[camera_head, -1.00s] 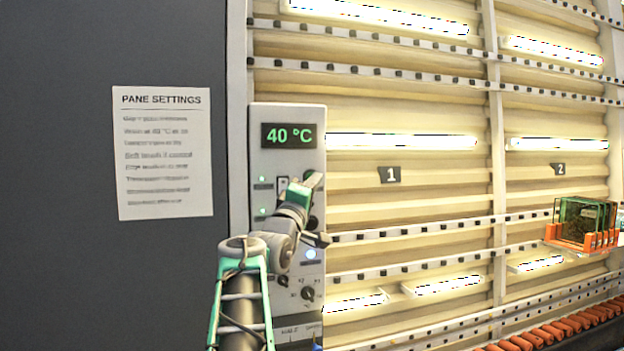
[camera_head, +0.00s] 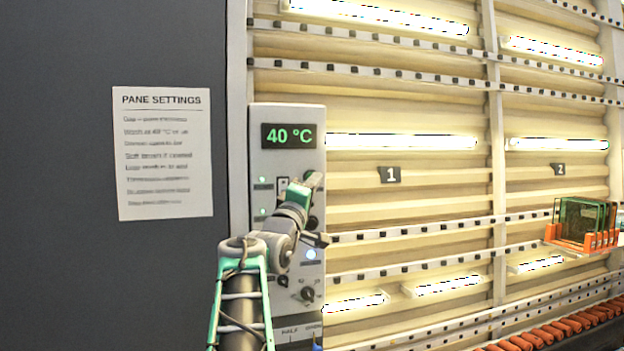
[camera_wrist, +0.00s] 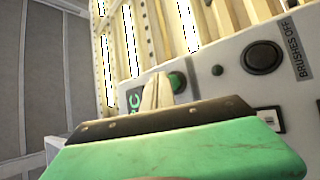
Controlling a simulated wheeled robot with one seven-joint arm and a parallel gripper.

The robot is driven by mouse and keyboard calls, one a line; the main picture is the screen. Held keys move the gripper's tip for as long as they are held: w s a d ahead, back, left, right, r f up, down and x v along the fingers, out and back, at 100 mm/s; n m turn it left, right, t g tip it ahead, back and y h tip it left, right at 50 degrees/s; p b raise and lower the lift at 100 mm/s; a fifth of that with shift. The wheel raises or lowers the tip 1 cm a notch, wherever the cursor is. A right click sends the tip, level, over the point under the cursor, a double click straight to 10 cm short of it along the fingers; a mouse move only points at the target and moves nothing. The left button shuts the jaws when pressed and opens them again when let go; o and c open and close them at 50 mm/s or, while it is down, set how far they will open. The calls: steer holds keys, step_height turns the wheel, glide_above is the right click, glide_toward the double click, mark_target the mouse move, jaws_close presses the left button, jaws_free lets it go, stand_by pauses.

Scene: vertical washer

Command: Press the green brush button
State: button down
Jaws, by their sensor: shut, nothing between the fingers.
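The green brush button (camera_wrist: 177,82) shows in the wrist view, on the pale control panel just right of my fingertips. My gripper (camera_wrist: 157,88) is shut and empty, with its fingers pointing at the panel beside the button. I cannot tell whether the fingertips touch it. In the head view my gripper (camera_head: 314,182) is in front of the control panel (camera_head: 262,112), and the green button cannot be made out there. A black round button (camera_wrist: 263,57) beside the label BRUSHES OFF is further right in the wrist view.
The panel has a display (camera_head: 289,136) reading 40 °C, small green lights, a lit white-blue button (camera_head: 311,254) and a dark knob (camera_head: 308,294). A settings sheet (camera_head: 165,150) hangs on the dark wall at left. An orange rack (camera_head: 583,240) with glass panes stands at right.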

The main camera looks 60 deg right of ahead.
steer(key=shift+w+d, duration=0.25)
steer(key=shift+w, duration=0.05)
steer(key=shift+w+d+p, duration=0.25)
steer(key=shift+p, duration=0.05)
stand_by(0.6)
steer(key=shift+s, duration=0.1)
steer(key=shift+s+a+b, duration=0.45)
steer(key=shift+a+b, duration=0.1)
steer(key=shift+b, duration=0.2)
steer(key=shift+s+a+b, duration=1.8)
steer(key=shift+b, duration=0.1)
